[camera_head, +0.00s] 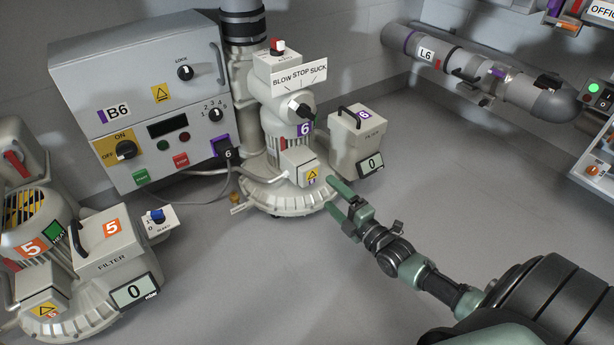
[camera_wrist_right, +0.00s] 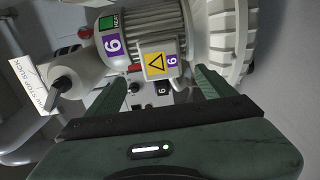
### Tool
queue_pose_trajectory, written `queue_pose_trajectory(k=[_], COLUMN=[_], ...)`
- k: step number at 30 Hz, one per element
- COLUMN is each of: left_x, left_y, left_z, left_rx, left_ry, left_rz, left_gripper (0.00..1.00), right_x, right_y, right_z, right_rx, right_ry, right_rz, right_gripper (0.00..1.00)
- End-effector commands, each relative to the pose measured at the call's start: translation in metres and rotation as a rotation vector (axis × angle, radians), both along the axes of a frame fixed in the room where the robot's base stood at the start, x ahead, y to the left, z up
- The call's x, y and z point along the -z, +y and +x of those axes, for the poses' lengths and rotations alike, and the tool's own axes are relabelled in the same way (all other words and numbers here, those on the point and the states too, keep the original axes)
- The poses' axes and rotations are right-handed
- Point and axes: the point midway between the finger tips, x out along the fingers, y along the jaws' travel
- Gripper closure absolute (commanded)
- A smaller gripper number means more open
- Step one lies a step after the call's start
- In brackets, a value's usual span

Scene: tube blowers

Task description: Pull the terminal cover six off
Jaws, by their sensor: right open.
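The terminal cover six (camera_head: 300,166) is a pale box with a yellow warning triangle, on the front of blower 6 (camera_head: 290,195) in the head view. In the right wrist view the cover (camera_wrist_right: 156,62) shows its triangle and a purple 6 label, seated on the motor. My right gripper (camera_head: 333,196) is open and empty, just right of and in front of the cover. In the right wrist view its green fingers (camera_wrist_right: 161,82) point toward the cover, one on each side of it in the picture, with no contact visible. My left gripper is not in view.
Control box B6 (camera_head: 140,105) stands behind left, with plug 6 (camera_head: 228,152) and its cable beside the blower. Filter 6 (camera_head: 355,140) stands right of it. Blower 5 and its filter (camera_head: 105,240) are at lower left. The floor (camera_head: 460,180) at right is clear.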

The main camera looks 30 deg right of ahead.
Motion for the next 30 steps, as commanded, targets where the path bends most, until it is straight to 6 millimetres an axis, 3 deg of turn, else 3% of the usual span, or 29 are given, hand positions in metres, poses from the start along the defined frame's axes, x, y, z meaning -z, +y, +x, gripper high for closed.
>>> queue_pose_trajectory(k=[8, 18, 30], left_x=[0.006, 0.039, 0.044], left_y=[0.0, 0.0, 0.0], left_z=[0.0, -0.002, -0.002], left_rx=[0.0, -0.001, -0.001], left_ry=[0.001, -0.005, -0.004], left_rz=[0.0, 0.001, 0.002], left_gripper=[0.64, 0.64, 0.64], right_x=[0.002, 0.005, 0.001], right_y=[0.001, 0.004, 0.007], right_z=[0.006, 0.051, 0.088], right_rx=[0.0, 0.0, -0.001], right_ry=[-0.001, -0.003, 0.001], right_rz=[0.001, 0.001, 0.001], right_gripper=[0.16, 0.16, 0.16])
